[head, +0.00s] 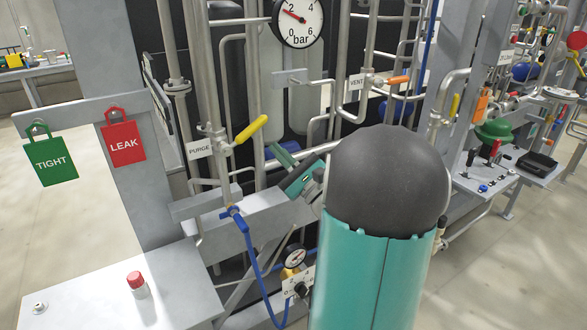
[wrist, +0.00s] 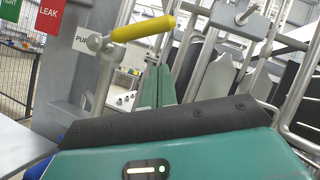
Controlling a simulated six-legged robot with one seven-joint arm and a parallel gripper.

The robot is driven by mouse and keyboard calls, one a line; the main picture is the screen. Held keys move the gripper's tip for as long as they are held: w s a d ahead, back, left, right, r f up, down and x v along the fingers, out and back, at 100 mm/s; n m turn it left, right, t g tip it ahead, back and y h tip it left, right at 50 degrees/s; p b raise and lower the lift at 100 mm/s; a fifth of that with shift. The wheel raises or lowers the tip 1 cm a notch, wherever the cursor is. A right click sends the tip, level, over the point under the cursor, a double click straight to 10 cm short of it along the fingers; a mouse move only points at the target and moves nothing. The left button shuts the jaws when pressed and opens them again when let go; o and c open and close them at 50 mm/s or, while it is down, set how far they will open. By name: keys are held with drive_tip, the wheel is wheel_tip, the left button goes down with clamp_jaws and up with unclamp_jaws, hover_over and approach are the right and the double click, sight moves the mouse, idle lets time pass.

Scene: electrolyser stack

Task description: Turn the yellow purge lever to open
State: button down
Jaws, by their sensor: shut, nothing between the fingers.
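The yellow purge lever (head: 250,129) sits on a valve on a grey vertical pipe, beside the white PURGE label (head: 200,148). Its handle slants up and to the right in the head view. In the wrist view the yellow lever (wrist: 143,28) lies nearly level across the top, with the PURGE label (wrist: 81,40) partly hidden behind its valve. My gripper (head: 277,151) is below and right of the lever, partly hidden by my dark, rounded arm link. In the wrist view my gripper (wrist: 158,72) is shut and empty, its teal fingers below the lever, apparently not touching it.
An orange VENT lever (head: 398,80) and a pressure gauge (head: 298,18) are to the right and above. Green TIGHT (head: 51,161) and red LEAK (head: 123,143) tags hang at left. Pipes crowd the lever. A blue hose (head: 252,255) hangs below.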

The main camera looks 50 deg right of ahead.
sight(245, 135)
drive_tip(key=r, duration=0.1)
drive_tip(key=w+a+r, duration=0.1)
drive_tip(key=r, duration=0.1)
drive_tip(key=shift+w+a+r, duration=0.3)
drive_tip(key=shift+w+a, duration=0.05)
drive_tip(key=shift+r, duration=0.15)
